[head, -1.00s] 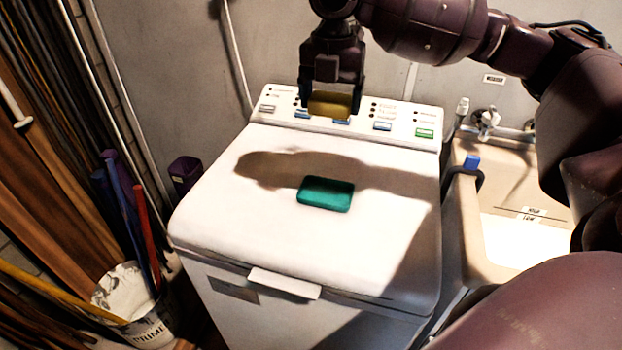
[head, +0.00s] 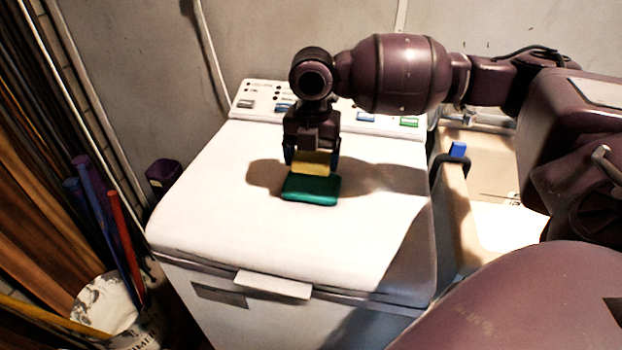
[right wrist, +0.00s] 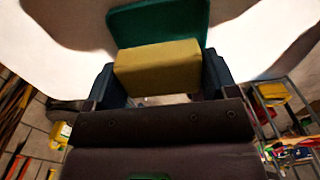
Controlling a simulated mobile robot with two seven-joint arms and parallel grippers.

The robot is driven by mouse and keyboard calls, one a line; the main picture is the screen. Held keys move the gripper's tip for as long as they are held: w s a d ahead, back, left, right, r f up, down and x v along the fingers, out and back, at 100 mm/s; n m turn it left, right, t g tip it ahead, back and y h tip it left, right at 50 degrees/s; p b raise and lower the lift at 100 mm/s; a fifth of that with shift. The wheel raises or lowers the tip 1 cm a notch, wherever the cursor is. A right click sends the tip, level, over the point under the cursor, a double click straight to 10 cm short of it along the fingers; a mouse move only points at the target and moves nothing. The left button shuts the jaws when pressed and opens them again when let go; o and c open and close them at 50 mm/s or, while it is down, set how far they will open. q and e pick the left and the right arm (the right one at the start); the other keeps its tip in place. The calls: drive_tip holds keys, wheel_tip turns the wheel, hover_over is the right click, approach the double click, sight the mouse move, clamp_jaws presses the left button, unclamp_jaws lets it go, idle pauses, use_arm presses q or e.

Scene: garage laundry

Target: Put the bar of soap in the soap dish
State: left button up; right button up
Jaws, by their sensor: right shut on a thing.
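The yellow bar of soap (head: 314,160) is held between the fingers of my right gripper (head: 312,158), which is shut on it. It also shows between the fingertips in the right wrist view (right wrist: 158,68). The green soap dish (head: 311,190) lies on the white washing machine lid (head: 220,215). The soap is just above the dish's far part in the head view; I cannot tell if they touch. In the right wrist view the dish (right wrist: 160,22) shows behind the soap. My left gripper is not in view.
The machine's control panel (head: 258,95) rises behind the dish. A sink (head: 490,190) with a blue object (head: 458,149) on its rim stands at the right. A paint bucket (head: 110,305) and poles stand at the left. The lid around the dish is clear.

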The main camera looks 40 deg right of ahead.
sight(312, 189)
wheel_tip(312, 189, down, 5)
drive_tip(key=shift+r+b, duration=0.1)
drive_tip(key=shift+b, duration=0.4)
drive_tip(key=shift+f, duration=0.35)
drive_tip(key=o, duration=0.8)
drive_tip(key=shift+f, duration=0.1)
drive_tip(key=shift+c, duration=0.2)
